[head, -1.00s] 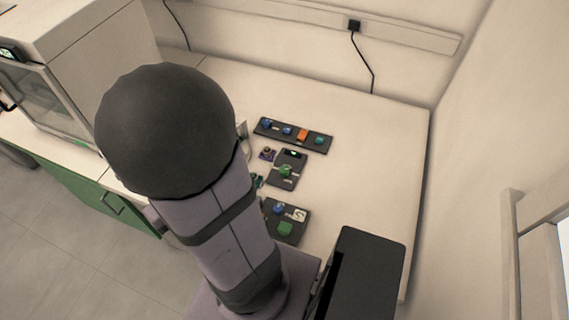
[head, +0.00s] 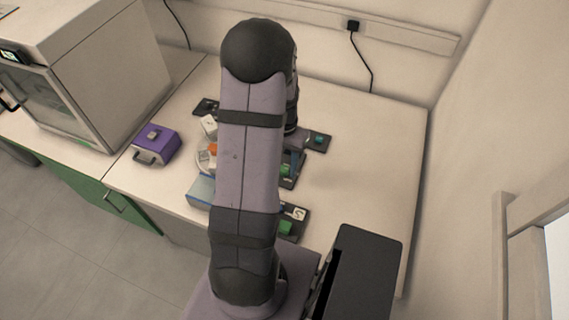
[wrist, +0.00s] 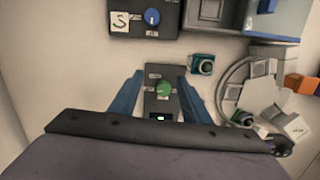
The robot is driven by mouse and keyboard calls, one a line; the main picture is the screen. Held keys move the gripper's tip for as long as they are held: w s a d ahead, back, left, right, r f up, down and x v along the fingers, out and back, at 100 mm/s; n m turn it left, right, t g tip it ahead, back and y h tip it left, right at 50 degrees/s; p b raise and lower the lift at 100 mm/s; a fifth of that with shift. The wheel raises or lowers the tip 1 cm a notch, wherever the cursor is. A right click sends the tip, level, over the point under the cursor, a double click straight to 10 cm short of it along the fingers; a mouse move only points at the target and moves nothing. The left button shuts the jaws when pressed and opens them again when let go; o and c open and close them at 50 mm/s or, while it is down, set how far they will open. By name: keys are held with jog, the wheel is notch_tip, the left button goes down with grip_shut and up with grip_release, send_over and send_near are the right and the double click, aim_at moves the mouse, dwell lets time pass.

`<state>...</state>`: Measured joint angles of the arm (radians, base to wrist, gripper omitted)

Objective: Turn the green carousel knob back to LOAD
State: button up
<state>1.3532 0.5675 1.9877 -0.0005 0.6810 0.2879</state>
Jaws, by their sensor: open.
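The green carousel knob (wrist: 163,88) stands on a small dark panel (wrist: 158,107) in the wrist view. Small pale labels lie beside it, too small to read, and I cannot tell which one it points to. My gripper (wrist: 160,74) is open, with one blue finger on each side of the panel. The fingers are apart from the knob and hold nothing. In the head view the green knob (head: 285,170) shows at the right edge of my arm, which hides part of its panel.
In the head view, a purple case (head: 155,144) stands left and the table's right side (head: 375,165) is clear.

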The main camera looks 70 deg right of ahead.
jog(key=d, duration=0.1)
jog(key=d+m, duration=0.1)
jog(key=d+r, duration=0.1)
jog(key=shift+w+r+h, duration=0.1)
jog(key=shift+w+h, duration=0.3)
jog(key=shift+d+r+m, duration=0.15)
jog(key=shift+d+m, duration=0.2)
jog(key=shift+m, duration=0.35)
jog(key=shift+w+m, duration=0.1)
jog(key=shift+m, duration=1)
jog(key=shift+f+p, duration=0.85)
jog(key=shift+f, duration=2.85)
jog(key=shift+c, duration=0.3)
jog(key=c, duration=1)
